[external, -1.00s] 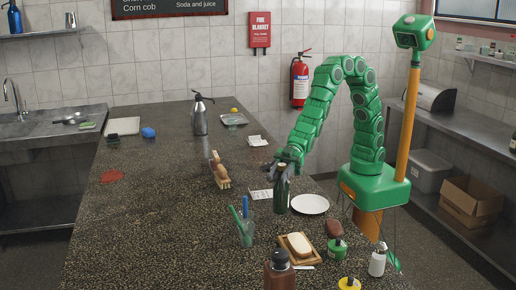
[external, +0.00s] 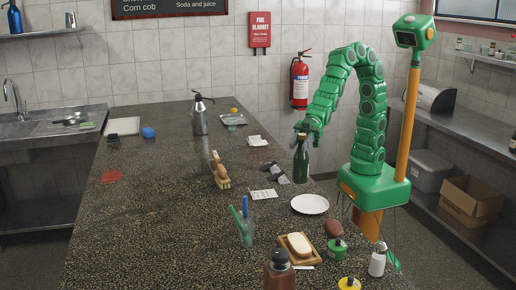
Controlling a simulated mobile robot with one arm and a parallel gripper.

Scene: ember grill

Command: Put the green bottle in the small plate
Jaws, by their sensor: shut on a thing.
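The green bottle (external: 300,163) is dark green and upright, with its top in my gripper (external: 302,137). My gripper is shut on the bottle near its neck; the arm partly hides the fingers. The bottle appears raised above the counter, just behind the small plate in the picture. The small plate (external: 310,204) is white, round and empty, and lies flat near the counter's right edge.
A cup with pens (external: 244,232) stands left of the plate. A soap dish (external: 295,246), a brown bottle (external: 279,270) and a white pump bottle (external: 377,261) are in front. A brush (external: 220,172) and a paper card (external: 263,194) lie left of it.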

